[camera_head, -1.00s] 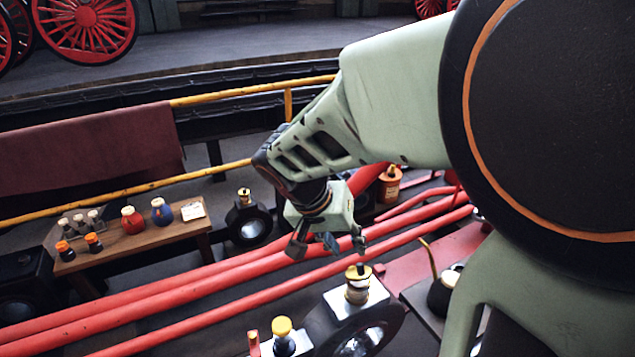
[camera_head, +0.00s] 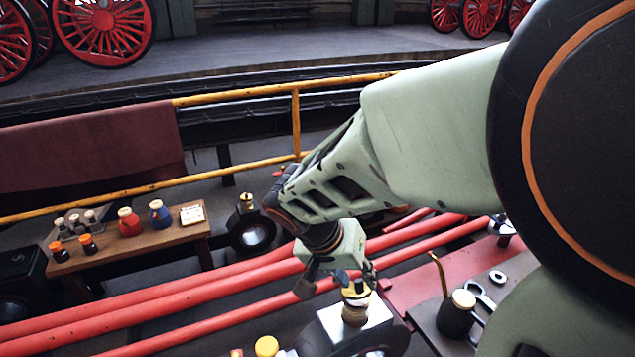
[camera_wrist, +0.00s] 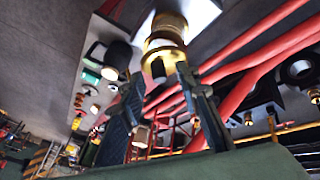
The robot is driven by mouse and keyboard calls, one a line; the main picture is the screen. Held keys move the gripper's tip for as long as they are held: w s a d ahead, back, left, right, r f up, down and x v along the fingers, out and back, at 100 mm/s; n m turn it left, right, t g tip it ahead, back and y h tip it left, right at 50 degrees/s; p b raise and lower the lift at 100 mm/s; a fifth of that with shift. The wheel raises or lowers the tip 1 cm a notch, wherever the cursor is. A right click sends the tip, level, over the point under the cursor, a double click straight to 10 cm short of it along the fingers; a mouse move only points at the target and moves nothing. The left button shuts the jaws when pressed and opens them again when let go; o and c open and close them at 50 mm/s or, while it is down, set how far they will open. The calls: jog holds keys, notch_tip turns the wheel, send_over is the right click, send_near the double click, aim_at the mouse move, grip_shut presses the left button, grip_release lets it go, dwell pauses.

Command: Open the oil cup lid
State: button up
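A brass oil cup (camera_head: 355,308) with a dark-topped lid (camera_head: 355,288) stands upright on a pale block on a black bearing housing at bottom centre of the head view. In the wrist view the brass cup (camera_wrist: 165,38) shows at top centre, just beyond the fingertips. My gripper (camera_head: 338,282) is directly by the lid, its fingers spread to either side in the head view. In the wrist view my gripper (camera_wrist: 160,76) is open with nothing between its fingers. I cannot tell whether a fingertip touches the lid.
Red pipes (camera_head: 190,296) run behind the cup. A yellow-topped cup (camera_head: 266,346) is at the bottom edge. A wooden bench (camera_head: 150,238) with bottles stands at the left.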

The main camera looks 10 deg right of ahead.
jog(key=shift+c, duration=0.2)
grip_shut()
dwell(0.3)
